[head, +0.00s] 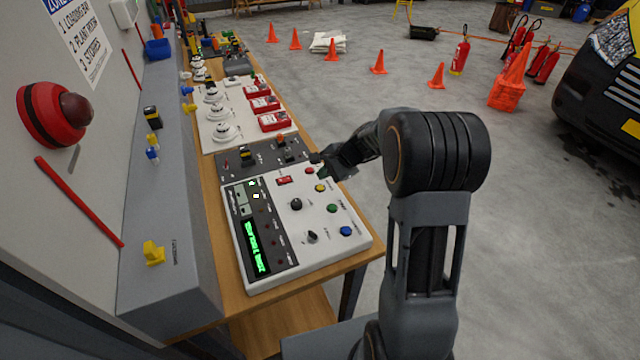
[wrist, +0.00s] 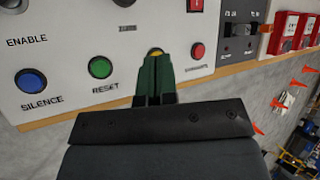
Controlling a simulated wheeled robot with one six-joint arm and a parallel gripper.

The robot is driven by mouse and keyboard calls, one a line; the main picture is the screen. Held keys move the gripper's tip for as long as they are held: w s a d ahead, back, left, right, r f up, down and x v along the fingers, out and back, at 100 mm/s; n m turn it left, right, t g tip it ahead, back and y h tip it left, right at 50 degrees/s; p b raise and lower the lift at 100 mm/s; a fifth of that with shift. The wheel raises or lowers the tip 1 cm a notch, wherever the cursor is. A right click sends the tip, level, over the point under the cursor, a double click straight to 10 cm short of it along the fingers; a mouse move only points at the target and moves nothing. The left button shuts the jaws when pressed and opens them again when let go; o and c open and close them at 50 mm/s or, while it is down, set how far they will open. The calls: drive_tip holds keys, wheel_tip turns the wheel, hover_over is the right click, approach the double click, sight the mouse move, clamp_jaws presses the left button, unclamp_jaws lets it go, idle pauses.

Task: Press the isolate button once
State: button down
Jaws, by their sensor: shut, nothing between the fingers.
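The white control panel (head: 285,240) lies on the bench, with a row of blue (head: 345,231), green (head: 332,208), yellow (head: 320,188) and red (head: 309,171) buttons along its right edge. In the wrist view the blue button (wrist: 31,82) is labelled SILENCE and the green button (wrist: 100,67) RESET. The red button's (wrist: 198,50) label is too blurred to read. My gripper (wrist: 156,60) is shut and empty, its green fingertips over the yellow button and covering most of it and its label. I cannot read an isolate label. Contact cannot be told.
The panel also carries a lit green display (head: 255,248), black knobs (head: 296,204) and a red switch (head: 284,180). A dark switch module (head: 262,155) lies beyond it, then a white board with red call points (head: 273,121). Open floor with orange cones (head: 378,63) lies right.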

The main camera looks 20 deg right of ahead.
sight(320, 188)
drive_tip(key=w+r+m, duration=0.1)
drive_tip(key=w+r+m+t, duration=0.1)
drive_tip(key=w+r+m, duration=0.1)
drive_tip(key=shift+w+a+t+y, duration=0.25)
drive_tip(key=shift+w+t+y, duration=0.05)
drive_tip(key=shift+t+y, duration=0.1)
drive_tip(key=shift+f, duration=0.2)
wheel_tip(320, 188, down, 9)
drive_tip(key=b, duration=0.7)
drive_tip(key=shift+r, duration=0.2)
idle(1.7)
drive_tip(key=shift+f+b, duration=0.4)
drive_tip(key=shift+b, duration=0.05)
drive_tip(key=shift+f+b, duration=0.45)
idle(0.6)
drive_tip(key=shift+r, duration=0.15)
drive_tip(key=shift+r+p, duration=0.65)
drive_tip(key=shift+r, duration=0.1)
